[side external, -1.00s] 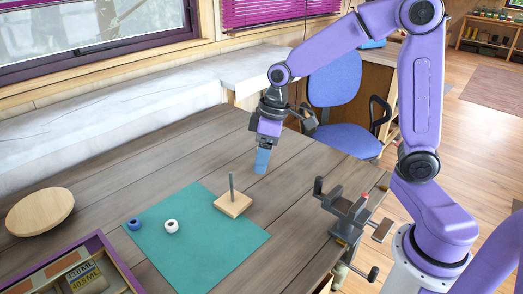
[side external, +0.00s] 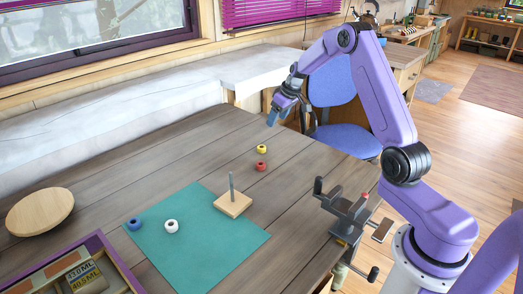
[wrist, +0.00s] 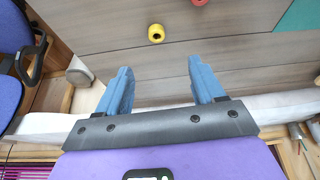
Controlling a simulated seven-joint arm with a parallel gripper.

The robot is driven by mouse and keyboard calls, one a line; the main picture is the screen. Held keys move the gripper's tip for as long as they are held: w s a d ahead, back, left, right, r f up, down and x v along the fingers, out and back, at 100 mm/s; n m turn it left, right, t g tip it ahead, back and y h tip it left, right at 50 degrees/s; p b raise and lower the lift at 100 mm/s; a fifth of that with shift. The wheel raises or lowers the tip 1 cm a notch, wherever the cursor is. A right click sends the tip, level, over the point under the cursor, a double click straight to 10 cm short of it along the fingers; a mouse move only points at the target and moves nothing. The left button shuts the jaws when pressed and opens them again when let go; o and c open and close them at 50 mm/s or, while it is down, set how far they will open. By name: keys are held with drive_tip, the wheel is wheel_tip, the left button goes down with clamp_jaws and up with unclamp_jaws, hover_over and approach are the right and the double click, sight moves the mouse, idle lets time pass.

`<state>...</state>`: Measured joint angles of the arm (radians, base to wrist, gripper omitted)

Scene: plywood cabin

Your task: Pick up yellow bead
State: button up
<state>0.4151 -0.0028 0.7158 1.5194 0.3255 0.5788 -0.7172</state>
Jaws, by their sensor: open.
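The yellow bead (side external: 262,149) lies on the wooden table, just behind the red bead (side external: 261,167). In the wrist view the yellow bead (wrist: 156,33) is beyond my fingertips, near the top middle, with the red bead (wrist: 200,1) cut by the top edge. My gripper (side external: 271,121) is raised above the far part of the table, apart from the beads. In the wrist view its two blue fingers (wrist: 158,75) are spread, with nothing between them.
A teal mat (side external: 190,245) holds a blue bead (side external: 134,224), a white bead (side external: 171,226) and a wooden base with an upright peg (side external: 232,203). A round wooden disc (side external: 40,212) and a compartment box (side external: 75,275) are at left. A vise (side external: 345,215) is clamped at the right edge.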

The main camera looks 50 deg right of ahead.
hover_over(264, 148)
drive_tip(key=s, duration=0.3)
drive_tip(key=f, duration=1.1)
drive_tip(key=shift+w+a, duration=0.2)
drive_tip(key=shift+d+x, duration=0.2)
drive_tip(key=shift+x, duration=1.15)
drive_tip(key=shift+d+x, duration=0.2)
drive_tip(key=shift+x, duration=1.15)
drive_tip(key=shift+w, duration=0.1)
drive_tip(key=c, duration=1.1)
